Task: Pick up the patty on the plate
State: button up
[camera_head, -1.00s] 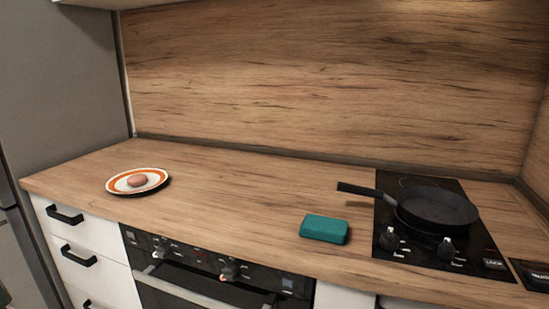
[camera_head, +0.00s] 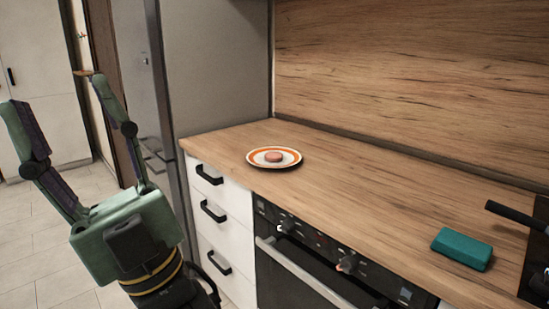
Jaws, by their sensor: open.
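The patty (camera_head: 273,156) is a small pinkish-brown disc lying in the middle of a plate. The plate (camera_head: 259,162) is white with an orange ring and sits on the wooden counter near its left end. My gripper (camera_head: 58,90) is at the left of the picture, in front of the counter and well apart from the plate. Its two fingers point up and are spread wide, with nothing between them.
The wooden counter (camera_head: 350,185) is clear around the plate. A teal block (camera_head: 461,248) lies further right, near a pan handle (camera_head: 515,214) at the right edge. White drawers (camera_head: 216,215) and an oven (camera_head: 310,265) are below. A grey fridge (camera_head: 215,70) stands behind the counter's left end.

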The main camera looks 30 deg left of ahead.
aim_at(271, 156)
jog(key=j+z, duration=0.2)
jog(key=j, duration=0.65)
jog(key=j+z, duration=0.2)
jog(key=j, duration=0.6)
jog(key=i, duration=0.9)
